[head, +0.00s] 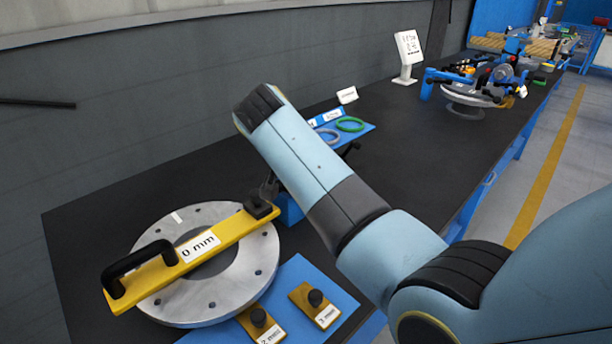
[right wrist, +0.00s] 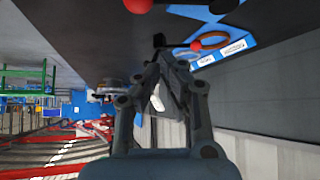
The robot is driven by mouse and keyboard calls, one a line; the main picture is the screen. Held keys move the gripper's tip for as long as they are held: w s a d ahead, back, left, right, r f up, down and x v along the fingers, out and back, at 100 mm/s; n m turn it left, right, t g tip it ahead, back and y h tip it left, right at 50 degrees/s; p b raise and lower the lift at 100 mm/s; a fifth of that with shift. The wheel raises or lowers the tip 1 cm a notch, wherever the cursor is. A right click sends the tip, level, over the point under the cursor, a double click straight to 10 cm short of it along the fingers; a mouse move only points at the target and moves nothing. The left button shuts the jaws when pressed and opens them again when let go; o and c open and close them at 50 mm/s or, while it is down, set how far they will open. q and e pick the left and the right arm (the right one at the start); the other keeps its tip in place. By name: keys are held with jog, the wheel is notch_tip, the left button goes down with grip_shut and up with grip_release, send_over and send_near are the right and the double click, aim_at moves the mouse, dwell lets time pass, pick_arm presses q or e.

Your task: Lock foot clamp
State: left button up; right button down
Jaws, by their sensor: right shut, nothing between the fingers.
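A small blue block (head: 288,209) stands beside the flange, partly hidden by my right arm. I cannot tell if it belongs to the foot clamp. In the right wrist view, a dark lever with a red knob (right wrist: 195,46) lies just beyond my right gripper (right wrist: 168,62), which is shut and empty. I cannot tell whether the fingertips touch the lever. In the head view, a dark gripper part (head: 268,188) shows below my arm, near the black knob of the yellow bar. The grey flange (head: 262,273) lies flat. My left gripper is not in view.
The yellow bar (head: 225,236), marked 0 mm, lies across the flange. A blue mat (head: 300,277) with knobbed blocks marked 2 mm and 3 mm is in front. Behind my arm are a blue tray (head: 362,128) with rings and a white display (head: 407,50).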

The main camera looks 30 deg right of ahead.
jog(key=shift+r, duration=2.3)
jog(key=shift+f, duration=0.1)
